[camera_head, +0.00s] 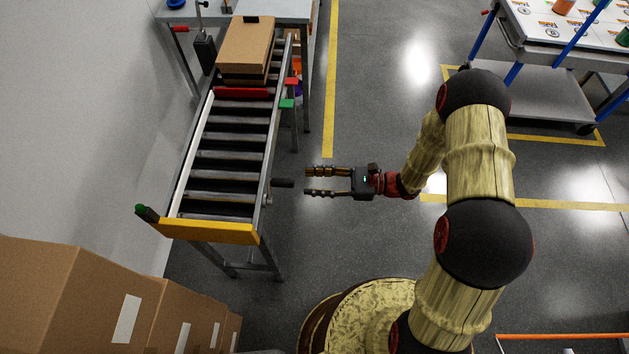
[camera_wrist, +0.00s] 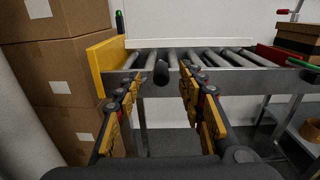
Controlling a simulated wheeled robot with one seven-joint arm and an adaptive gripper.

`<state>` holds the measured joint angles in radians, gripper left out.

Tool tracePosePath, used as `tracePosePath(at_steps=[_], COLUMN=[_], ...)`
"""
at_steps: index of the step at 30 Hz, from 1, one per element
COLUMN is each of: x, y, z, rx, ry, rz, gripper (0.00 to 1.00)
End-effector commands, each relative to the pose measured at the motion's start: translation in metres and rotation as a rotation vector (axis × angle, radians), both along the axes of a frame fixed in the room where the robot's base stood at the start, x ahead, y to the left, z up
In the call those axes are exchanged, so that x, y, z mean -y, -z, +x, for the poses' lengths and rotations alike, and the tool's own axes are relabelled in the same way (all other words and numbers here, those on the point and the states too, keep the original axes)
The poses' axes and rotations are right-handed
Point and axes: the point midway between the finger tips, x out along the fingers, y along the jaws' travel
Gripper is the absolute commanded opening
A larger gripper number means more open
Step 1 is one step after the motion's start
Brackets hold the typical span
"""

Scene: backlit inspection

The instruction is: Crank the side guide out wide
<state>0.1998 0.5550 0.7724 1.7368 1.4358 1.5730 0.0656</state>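The roller conveyor (camera_head: 225,155) stands at the left of the head view. A pale side guide (camera_head: 194,150) runs along its far left side; it shows as a white strip at the back in the wrist view (camera_wrist: 190,43). The black crank handle (camera_head: 283,183) sticks out from the conveyor's right side near the yellow end plate. In the wrist view the handle (camera_wrist: 161,73) points toward me, between my fingers. My gripper (camera_head: 307,181) is open and empty, with its fingertips just short of the handle in the head view.
Cardboard boxes (camera_head: 215,80) lie at the conveyor's far end behind a red bar (camera_head: 243,93). A yellow plate (camera_head: 208,231) closes the near end. Stacked cartons (camera_head: 95,295) stand at lower left. A blue-framed cart (camera_head: 545,80) is at upper right. Floor around my gripper is clear.

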Motion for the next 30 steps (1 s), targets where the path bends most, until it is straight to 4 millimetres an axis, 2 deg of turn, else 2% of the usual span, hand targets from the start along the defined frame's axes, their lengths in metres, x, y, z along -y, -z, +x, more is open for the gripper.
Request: tracePosePath(at_steps=[5, 15, 30], x=[-0.013, -0.083, -0.079], y=[0.004, 0.004, 0.003], z=[0.002, 0.006, 0.008], rx=[-0.013, -0.01, -0.01], ry=[0.012, 0.008, 0.014], rz=[0.011, 0.009, 0.009], gripper=[0.39, 0.39, 0.12])
